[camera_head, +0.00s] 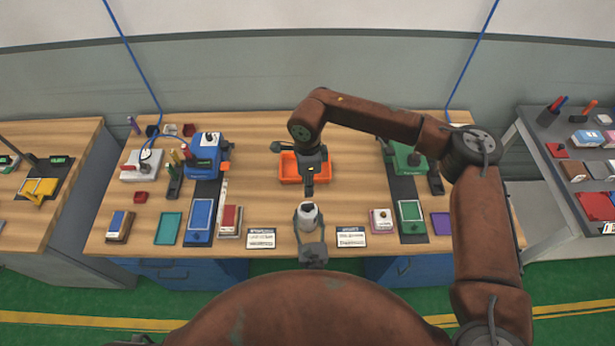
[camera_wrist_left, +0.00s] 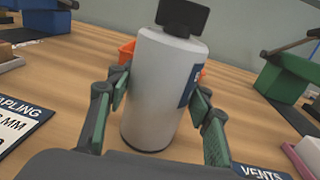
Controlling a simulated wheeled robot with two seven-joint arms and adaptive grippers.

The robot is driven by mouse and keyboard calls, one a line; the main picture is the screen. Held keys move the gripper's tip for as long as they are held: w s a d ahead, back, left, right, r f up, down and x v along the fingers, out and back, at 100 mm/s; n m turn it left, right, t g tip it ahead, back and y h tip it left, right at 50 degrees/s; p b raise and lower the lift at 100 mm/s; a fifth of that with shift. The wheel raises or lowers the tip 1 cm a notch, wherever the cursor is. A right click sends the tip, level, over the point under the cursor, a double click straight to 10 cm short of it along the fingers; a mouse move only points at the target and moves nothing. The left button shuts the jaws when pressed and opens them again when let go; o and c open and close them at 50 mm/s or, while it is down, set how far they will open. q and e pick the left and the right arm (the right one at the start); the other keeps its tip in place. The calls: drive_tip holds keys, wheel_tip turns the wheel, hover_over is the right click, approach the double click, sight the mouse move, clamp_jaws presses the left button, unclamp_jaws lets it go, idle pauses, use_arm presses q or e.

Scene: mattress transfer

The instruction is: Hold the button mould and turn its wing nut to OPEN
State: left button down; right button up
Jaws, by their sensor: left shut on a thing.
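The button mould is a white-grey upright cylinder (camera_head: 307,220) near the front middle of the table. In the left wrist view the mould (camera_wrist_left: 158,90) fills the middle, with part of a dark blue label at its right side. A black wing nut (camera_wrist_left: 183,17) sits on its top. My left gripper (camera_wrist_left: 158,100) has one finger on each side of the mould and is shut on it; it also shows in the head view (camera_head: 311,240). My right gripper (camera_head: 309,192) is just behind and above the mould, apart from it; its fingers are too small to read.
An orange tray (camera_head: 290,170) lies behind the mould, partly under my right wrist. Two printed cards (camera_head: 261,238) (camera_head: 351,237) flank the mould. A blue machine (camera_head: 203,155) stands at left and a green one (camera_head: 405,158) at right. Bare wood lies on both sides of the mould.

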use_arm(q)
drive_tip(key=c, duration=0.9)
unclamp_jaws()
drive_tip(key=shift+s, duration=0.1)
